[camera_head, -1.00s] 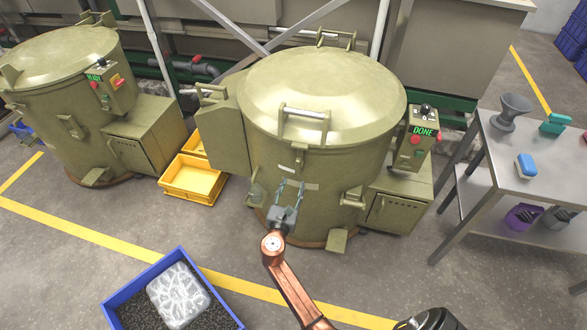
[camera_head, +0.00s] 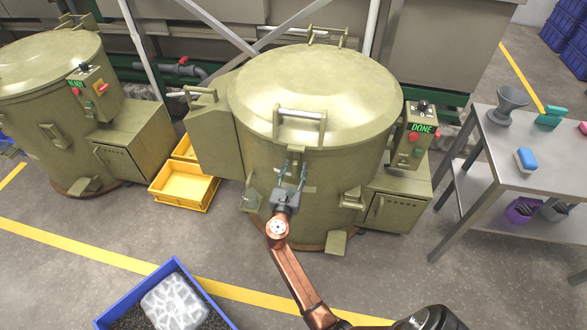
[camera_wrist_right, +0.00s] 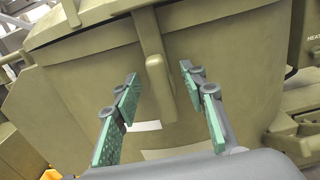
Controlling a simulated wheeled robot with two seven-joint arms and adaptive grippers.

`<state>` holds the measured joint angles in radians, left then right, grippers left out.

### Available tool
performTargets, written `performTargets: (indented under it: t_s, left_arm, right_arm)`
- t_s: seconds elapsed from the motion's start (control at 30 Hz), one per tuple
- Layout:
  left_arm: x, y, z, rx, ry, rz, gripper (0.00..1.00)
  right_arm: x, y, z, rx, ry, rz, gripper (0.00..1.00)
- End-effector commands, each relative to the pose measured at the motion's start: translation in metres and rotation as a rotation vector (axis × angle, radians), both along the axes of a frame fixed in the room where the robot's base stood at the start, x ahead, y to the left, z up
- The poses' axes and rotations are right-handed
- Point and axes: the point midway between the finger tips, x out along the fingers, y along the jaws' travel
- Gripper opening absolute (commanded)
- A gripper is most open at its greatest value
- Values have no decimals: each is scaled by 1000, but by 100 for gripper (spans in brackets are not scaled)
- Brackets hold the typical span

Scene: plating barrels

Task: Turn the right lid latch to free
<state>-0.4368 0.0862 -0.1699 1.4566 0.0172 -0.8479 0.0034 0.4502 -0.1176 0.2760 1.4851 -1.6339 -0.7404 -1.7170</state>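The olive-green barrel (camera_head: 330,190) with its domed lid (camera_head: 315,85) stands in front of me, lid closed. A narrow latch (camera_wrist_right: 155,88) hangs down from the lid rim on the barrel's front, pointing roughly straight down in the right wrist view. My right gripper (camera_head: 291,172) is at the barrel's front below the lid handle (camera_head: 300,125). It is open, its two green-padded fingers (camera_wrist_right: 159,78) standing either side of the latch with gaps visible on both sides. In the head view the fingers mostly cover the latch. My left gripper is not in view.
A control box (camera_head: 420,125) reading DONE is on the barrel's right. Another barrel (camera_head: 45,120) stands at left, with a yellow crate (camera_head: 185,185) between. A blue bin (camera_head: 215,310) is at front. A grey table (camera_head: 495,150) stands at right.

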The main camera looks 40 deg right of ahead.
Motion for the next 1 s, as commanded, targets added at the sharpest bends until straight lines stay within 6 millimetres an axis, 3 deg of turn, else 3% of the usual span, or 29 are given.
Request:
performTargets:
  t_s: [0.6,1.0]
  left_arm:
    - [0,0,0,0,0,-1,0]
    - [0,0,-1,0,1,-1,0]
  right_arm:
    - [0,1,-1,1,1,0,0]
    - [0,1,-1,45,-51,1,0]
